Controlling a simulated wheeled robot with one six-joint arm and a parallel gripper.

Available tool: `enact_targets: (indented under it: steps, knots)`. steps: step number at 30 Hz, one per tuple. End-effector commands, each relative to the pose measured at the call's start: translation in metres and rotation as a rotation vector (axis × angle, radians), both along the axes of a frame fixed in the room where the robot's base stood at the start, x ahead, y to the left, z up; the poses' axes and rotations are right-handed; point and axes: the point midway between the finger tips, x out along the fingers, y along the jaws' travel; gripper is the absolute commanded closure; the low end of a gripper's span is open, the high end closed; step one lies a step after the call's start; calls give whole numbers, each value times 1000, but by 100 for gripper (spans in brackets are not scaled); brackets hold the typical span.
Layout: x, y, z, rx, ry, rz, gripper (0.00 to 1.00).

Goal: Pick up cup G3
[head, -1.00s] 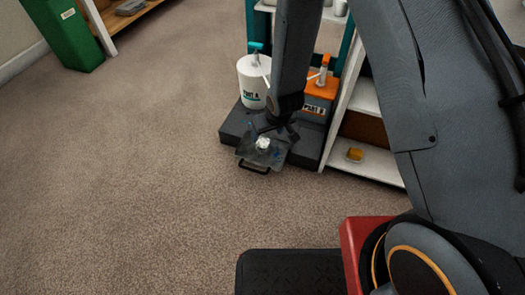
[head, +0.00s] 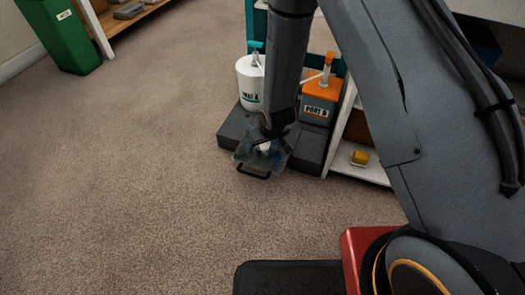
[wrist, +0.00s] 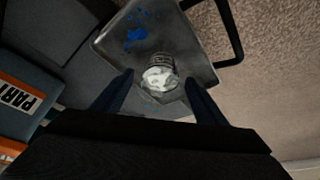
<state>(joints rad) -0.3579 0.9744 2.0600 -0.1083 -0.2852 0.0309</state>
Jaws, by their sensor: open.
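A white PART A container (head: 249,82) and an orange-topped PART B container (head: 318,103) stand on the dark platform (head: 232,132) behind the tray. A white shelf with a yellow item (head: 360,158) is at the right. Open carpet (head: 130,170) lies to the left.

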Motion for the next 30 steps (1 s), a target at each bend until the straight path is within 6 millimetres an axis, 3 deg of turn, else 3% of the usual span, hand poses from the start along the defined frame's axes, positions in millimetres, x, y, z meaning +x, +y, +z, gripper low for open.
enact_targets:
  steps: [5, 13, 23, 30]
  knots:
    - [0, 0, 1, 0, -1, 0, 34]
    - [0, 0, 1, 0, -1, 0, 76]
    - [0, 0, 8, 0, -1, 0, 76]
    - [0, 0, 51, 1, -4, 1, 76]
